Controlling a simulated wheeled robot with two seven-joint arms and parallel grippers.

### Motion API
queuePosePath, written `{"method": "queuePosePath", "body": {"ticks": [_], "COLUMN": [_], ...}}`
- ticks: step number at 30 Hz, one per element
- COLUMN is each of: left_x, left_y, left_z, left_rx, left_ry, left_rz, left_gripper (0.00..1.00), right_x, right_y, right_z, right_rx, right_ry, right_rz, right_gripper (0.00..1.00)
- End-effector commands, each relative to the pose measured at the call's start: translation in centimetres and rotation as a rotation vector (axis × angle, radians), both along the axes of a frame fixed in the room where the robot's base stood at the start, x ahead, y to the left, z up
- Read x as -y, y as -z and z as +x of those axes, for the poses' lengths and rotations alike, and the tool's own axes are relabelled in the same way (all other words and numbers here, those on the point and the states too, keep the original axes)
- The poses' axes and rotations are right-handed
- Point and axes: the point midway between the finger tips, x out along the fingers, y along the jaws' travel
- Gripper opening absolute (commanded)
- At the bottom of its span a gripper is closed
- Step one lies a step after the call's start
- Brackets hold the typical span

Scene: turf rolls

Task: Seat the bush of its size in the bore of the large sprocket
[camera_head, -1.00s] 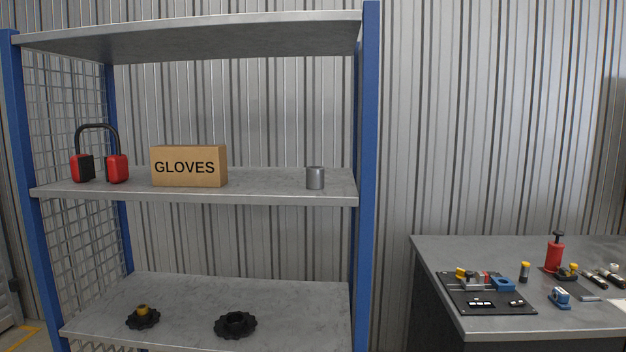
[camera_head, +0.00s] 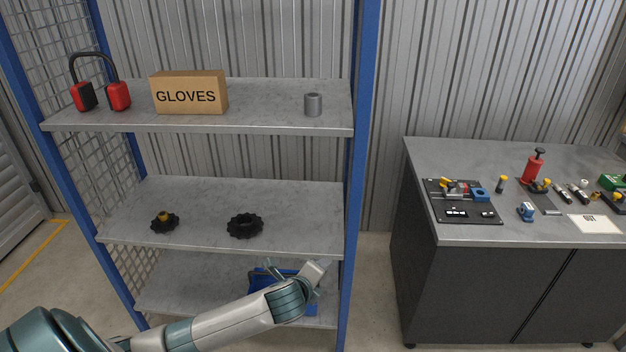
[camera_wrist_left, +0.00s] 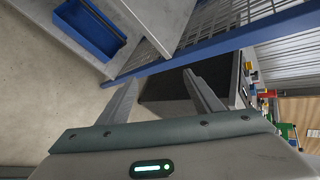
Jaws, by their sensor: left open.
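The large sprocket (camera_head: 245,226), black and toothed with an open bore, lies flat on the middle shelf. My left gripper (camera_head: 298,268) is in front of the rack, below and right of the large sprocket. In the left wrist view its fingers (camera_wrist_left: 163,95) are spread apart with nothing between them. My right gripper is out of view.
A GLOVES box (camera_head: 188,94) and red-black ear defenders (camera_head: 119,95) stand on the upper shelf. A blue bin (camera_head: 262,276) on the bottom shelf is partly behind my arm. A blue upright (camera_head: 358,180) bounds the rack's right side. A bench (camera_head: 470,150) with tools stands right.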

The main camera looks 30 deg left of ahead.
Motion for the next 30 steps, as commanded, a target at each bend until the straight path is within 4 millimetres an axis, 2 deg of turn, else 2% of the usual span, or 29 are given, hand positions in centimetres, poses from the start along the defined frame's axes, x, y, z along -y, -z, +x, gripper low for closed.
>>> {"method": "queuePosePath", "body": {"ticks": [1, 5, 6, 8, 9, 12, 15, 18, 21, 24, 30], "left_x": [-1.3, -3.9, -4.8, -6.0, -6.8, -8.6, -9.9, -10.8, -11.3, -11.6, -11.6], "left_y": [-5.6, -15.0, -18.0, -22.4, -25.3, -31.5, -36.1, -39.1, -40.6, -41.2, -41.2], "left_z": [1.8, 5.0, 5.9, 7.0, 7.6, 8.8, 9.4, 9.7, 9.9, 9.9, 9.9], "left_rx": [0.031, 0.077, 0.089, 0.103, 0.11, 0.118, 0.116, 0.111, 0.105, 0.103, 0.102], "left_ry": [0.055, 0.182, 0.214, 0.258, 0.284, 0.333, 0.364, 0.38, 0.389, 0.392, 0.392], "left_rz": [0.102, 0.365, 0.448, 0.573, 0.656, 0.842, 0.983, 1.081, 1.138, 1.162, 1.165], "left_gripper": [0.59, 0.59, 0.59, 0.59, 0.59, 0.59, 0.59, 0.59, 0.59, 0.59, 0.59], "right_x": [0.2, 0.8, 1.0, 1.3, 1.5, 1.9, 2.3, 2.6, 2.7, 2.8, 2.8], "right_y": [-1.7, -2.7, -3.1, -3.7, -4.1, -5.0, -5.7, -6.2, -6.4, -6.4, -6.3], "right_z": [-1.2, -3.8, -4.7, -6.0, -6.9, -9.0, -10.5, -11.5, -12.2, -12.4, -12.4], "right_rx": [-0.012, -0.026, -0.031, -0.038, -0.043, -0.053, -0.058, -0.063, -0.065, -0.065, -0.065], "right_ry": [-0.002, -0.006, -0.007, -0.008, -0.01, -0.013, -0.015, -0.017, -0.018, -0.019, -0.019], "right_rz": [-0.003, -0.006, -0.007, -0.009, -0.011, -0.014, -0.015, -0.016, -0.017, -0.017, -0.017], "right_gripper": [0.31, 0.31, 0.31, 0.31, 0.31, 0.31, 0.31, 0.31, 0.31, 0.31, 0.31]}}
